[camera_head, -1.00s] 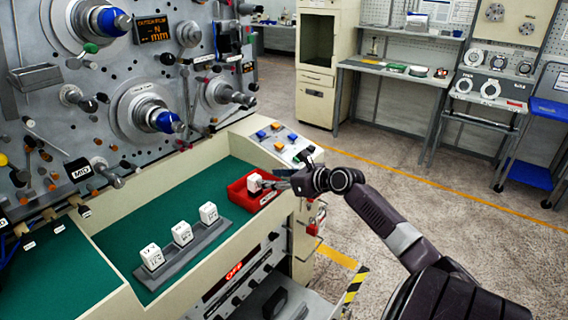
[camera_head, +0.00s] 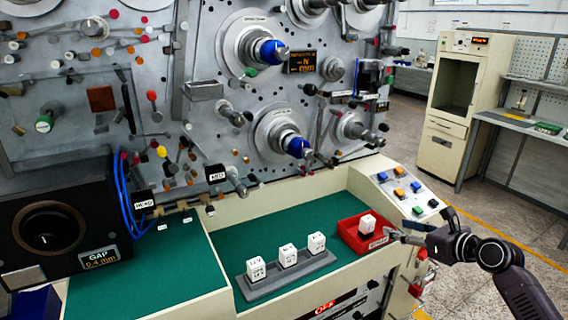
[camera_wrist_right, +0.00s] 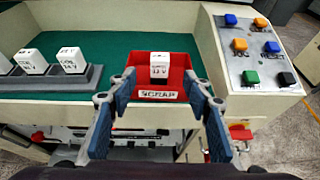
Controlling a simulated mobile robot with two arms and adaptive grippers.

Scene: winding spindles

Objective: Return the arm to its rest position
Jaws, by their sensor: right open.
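My right arm comes in from the right in the head view, with its gripper (camera_head: 405,232) just in front of the red scrap bin. In the right wrist view the gripper's two blue fingers (camera_wrist_right: 158,125) are spread apart with nothing between them. The red bin (camera_wrist_right: 159,96), labelled SCRAP, stands beyond the fingertips with one white block (camera_wrist_right: 159,66) in it; the bin (camera_head: 350,228) and that block (camera_head: 367,223) also show in the head view. My left gripper is not in view.
A grey rack (camera_head: 290,277) holds three white blocks on the green worktop (camera_head: 222,255). A sloped panel with coloured buttons (camera_head: 405,190) is right of the bin. The winding machine's spindles and knobs fill the back. Floor at the right is open.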

